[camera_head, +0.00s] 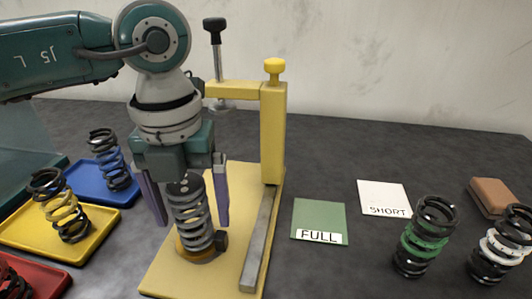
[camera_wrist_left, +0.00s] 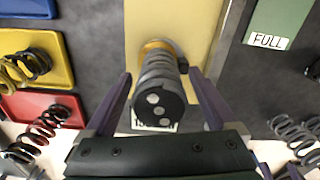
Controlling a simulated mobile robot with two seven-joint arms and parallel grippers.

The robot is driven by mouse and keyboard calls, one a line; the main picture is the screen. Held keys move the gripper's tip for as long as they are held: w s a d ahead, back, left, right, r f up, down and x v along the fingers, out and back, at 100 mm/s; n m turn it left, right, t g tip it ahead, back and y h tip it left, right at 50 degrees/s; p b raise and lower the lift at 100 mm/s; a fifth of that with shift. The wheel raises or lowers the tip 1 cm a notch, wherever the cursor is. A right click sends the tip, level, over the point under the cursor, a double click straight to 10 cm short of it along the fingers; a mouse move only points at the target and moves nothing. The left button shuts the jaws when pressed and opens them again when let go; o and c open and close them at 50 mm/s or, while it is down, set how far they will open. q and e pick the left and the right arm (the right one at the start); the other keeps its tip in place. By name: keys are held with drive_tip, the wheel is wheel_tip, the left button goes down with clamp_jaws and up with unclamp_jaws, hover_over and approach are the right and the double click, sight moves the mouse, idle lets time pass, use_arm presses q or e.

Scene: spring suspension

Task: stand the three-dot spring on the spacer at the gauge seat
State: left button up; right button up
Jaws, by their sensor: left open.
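The three-dot spring (camera_head: 190,212) is grey with a dark top cap. It stands about upright at the gauge seat on the yellow plate (camera_head: 165,275). In the left wrist view its cap (camera_wrist_left: 158,103) shows pale dots. A brass-coloured ring, seemingly the spacer (camera_head: 183,250), shows at its foot, partly hidden by the spring; it also shows in the left wrist view (camera_wrist_left: 157,45). My left gripper (camera_head: 192,220) is open, with one finger on each side of the spring's upper part and gaps visible between. My right gripper is not in view.
A yellow gauge post (camera_head: 272,135) and grey rail (camera_head: 260,240) stand right of the spring. Blue (camera_head: 75,183), yellow (camera_head: 20,235) and red (camera_head: 55,275) trays hold springs at left.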

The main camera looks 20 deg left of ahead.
use_arm(q)
wheel_tip(320, 180, up, 13)
drive_tip(key=shift+r+p, duration=0.15)
drive_tip(key=shift+p, duration=0.3)
idle(1.1)
